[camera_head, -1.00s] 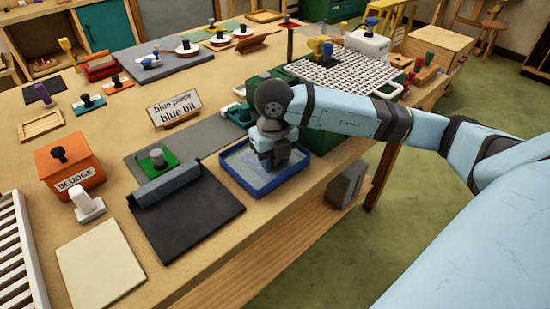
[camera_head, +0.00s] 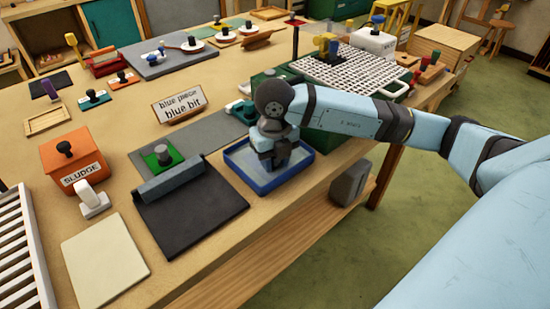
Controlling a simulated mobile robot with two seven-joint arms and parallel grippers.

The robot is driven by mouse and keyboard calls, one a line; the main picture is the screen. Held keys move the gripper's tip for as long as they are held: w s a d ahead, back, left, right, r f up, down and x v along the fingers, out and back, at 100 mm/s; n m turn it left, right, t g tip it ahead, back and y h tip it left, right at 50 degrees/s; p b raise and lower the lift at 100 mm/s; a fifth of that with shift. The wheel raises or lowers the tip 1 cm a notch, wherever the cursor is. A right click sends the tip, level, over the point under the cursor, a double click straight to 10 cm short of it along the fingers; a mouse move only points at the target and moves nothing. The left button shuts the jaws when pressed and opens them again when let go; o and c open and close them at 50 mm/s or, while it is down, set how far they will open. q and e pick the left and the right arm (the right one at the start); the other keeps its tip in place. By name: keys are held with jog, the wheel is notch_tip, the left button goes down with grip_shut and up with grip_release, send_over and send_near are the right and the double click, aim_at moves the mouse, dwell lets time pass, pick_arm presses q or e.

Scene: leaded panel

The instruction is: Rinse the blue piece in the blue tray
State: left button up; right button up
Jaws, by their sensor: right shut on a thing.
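The blue tray (camera_head: 247,182) stands near the table's front edge, with pale water-like contents inside its blue rim. My right gripper (camera_head: 277,163) points down into the tray from above. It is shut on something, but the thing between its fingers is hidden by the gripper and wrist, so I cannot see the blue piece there. A sign (camera_head: 180,104) reading "blue piece" and "blue bit" stands behind the tray to the left. My left gripper is not in view.
Left of the tray lies a dark mat (camera_head: 195,205) with a rolled edge. A white grid rack (camera_head: 345,75) stands behind my right arm.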

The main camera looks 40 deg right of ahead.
jog(key=shift+d, duration=0.4)
dwell(1.4)
jog(key=shift+r+p, duration=1.45)
jog(key=shift+r, duration=1.05)
jog(key=shift+r, duration=0.1)
jog(key=shift+r+p, duration=0.8)
jog(key=shift+r, duration=0.6)
